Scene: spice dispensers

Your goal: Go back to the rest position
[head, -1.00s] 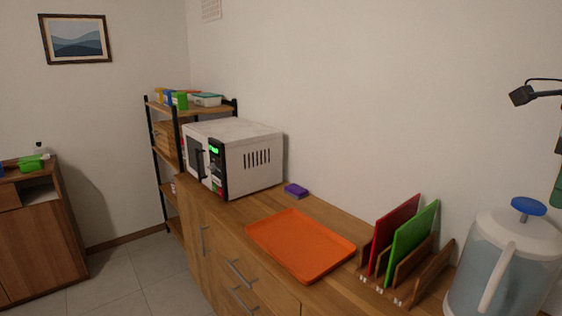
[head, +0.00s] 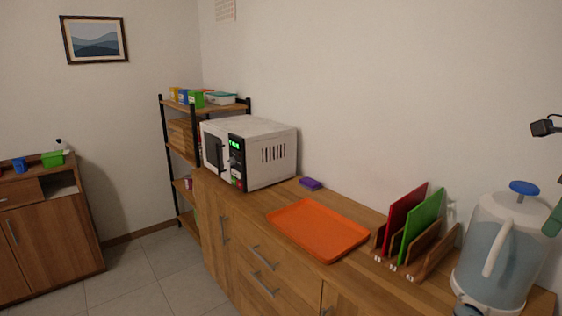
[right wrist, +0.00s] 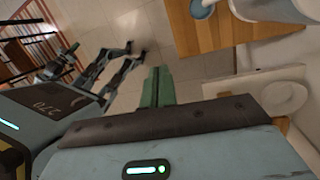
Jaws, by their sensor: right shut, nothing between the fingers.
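My right gripper (head: 553,222) shows at the right edge of the head view, only its green fingertip end in the picture, beside the clear jug with the blue knob. In the right wrist view its green fingers (right wrist: 155,88) are together with nothing between them, above the floor. A dark part of my right arm's wrist shows above it in the head view. My left gripper is not in either view.
A wooden counter holds a microwave (head: 249,152), a purple block (head: 310,183), an orange tray (head: 317,230), red (head: 403,215) and green (head: 421,222) boards in a rack, and the jug (head: 497,250). A shelf (head: 181,158) stands behind. Floor (head: 150,262) at left is clear.

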